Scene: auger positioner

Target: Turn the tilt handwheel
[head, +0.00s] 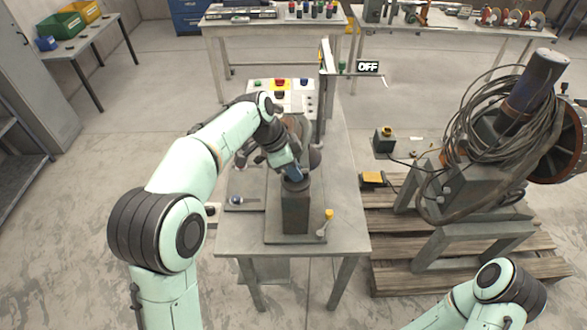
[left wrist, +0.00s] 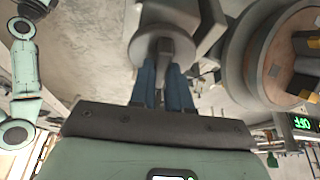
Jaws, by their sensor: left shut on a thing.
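My left gripper (head: 291,172) reaches over the positioner (head: 295,210) on the grey table. Its blue fingers (left wrist: 163,88) are shut on a narrow grey metal piece (left wrist: 163,50) in the left wrist view, which I take for part of the tilt handwheel. A thick grey cylinder sits right beyond that piece. Most of the wheel is hidden in the head view by my wrist, so its turn angle cannot be told. The positioner's round plate (left wrist: 255,55) with orange-yellow clamps is at the right of the left wrist view. My right gripper is out of view.
A control box (head: 280,95) with a red button stands behind the positioner. A yellow-knobbed lever (head: 327,222) is at its front right. A cable-draped machine (head: 480,160) stands on a pallet to the right.

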